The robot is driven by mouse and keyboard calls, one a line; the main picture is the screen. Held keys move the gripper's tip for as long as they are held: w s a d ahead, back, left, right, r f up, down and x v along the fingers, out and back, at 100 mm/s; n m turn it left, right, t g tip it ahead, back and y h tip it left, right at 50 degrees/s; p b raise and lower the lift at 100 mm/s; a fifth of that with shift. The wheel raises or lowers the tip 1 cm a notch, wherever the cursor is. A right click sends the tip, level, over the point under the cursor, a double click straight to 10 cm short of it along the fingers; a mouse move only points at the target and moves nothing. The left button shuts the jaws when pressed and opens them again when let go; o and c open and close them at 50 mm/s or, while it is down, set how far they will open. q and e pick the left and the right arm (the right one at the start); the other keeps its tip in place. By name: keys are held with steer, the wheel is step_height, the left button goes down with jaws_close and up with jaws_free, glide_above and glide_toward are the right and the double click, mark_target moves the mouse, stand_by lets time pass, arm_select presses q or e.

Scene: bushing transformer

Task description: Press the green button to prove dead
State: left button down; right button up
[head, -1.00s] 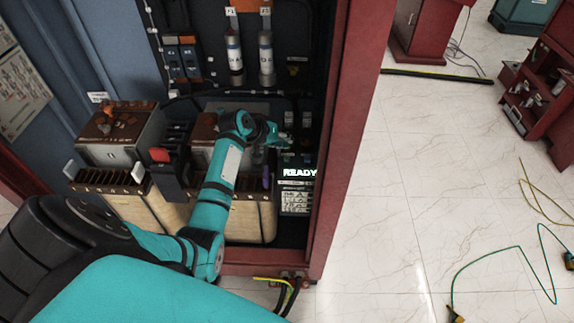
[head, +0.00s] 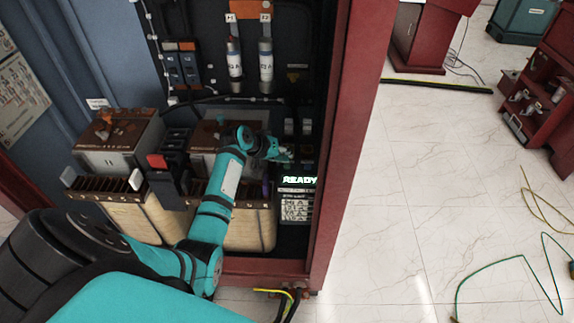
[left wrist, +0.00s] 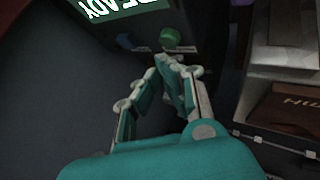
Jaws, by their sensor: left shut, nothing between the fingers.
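The display (head: 299,180) reads READY in the head view. My left gripper (head: 286,155) is inside the red-framed cabinet, just above the display. In the left wrist view its shut, empty fingers (left wrist: 168,62) point at the green button, with the tips close to it; I cannot tell whether they touch. In the head view I cannot make out the green button near the gripper. My right gripper is not in view.
The cabinet's red right post (head: 345,140) stands close to the right of my gripper. Transformer boxes (head: 118,145) and a black switch with a red top (head: 158,162) stand left of my forearm. Fuses (head: 265,60) hang above. The tiled floor (head: 420,200) at right is mostly clear.

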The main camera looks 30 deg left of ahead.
mark_target(285, 164)
arm_select(q)
steer(key=shift+f, duration=0.15)
stand_by(0.6)
steer(key=shift+f, duration=0.3)
steer(key=shift+f+b, duration=0.3)
steer(key=shift+f, duration=0.2)
stand_by(0.6)
steer(key=shift+r, duration=0.1)
steer(key=shift+r+p, duration=0.8)
steer(key=shift+p, duration=0.2)
step_height(285, 164, up, 5)
steer(key=p, duration=0.5)
steer(key=shift+r, duration=0.1)
stand_by(0.6)
